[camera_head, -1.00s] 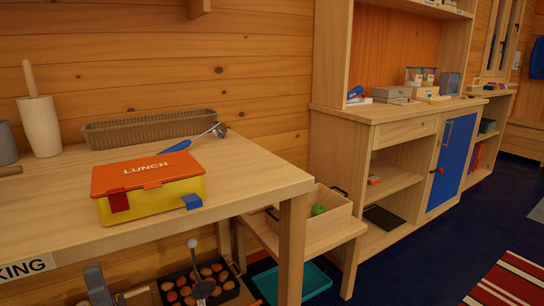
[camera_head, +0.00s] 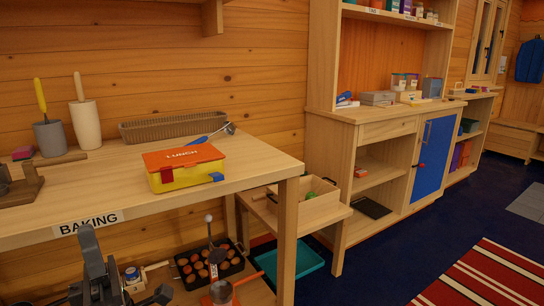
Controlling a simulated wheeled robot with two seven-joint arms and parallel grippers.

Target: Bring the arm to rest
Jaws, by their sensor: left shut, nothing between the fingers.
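My left gripper (camera_head: 97,272) is at the lower left, in front of the table's front edge and below its top. It is shut and empty, and touches nothing that I can see. The wooden table (camera_head: 110,185) with the "BAKING" label (camera_head: 88,222) is just behind it. My right gripper is not in view.
A red and yellow lunch box (camera_head: 185,172), a ladle (camera_head: 205,136), a woven basket (camera_head: 172,127) and utensil crocks stand on the table. A tray of round items (camera_head: 208,265) and a saucepan (camera_head: 222,291) are on the shelf below. Open floor lies at the right.

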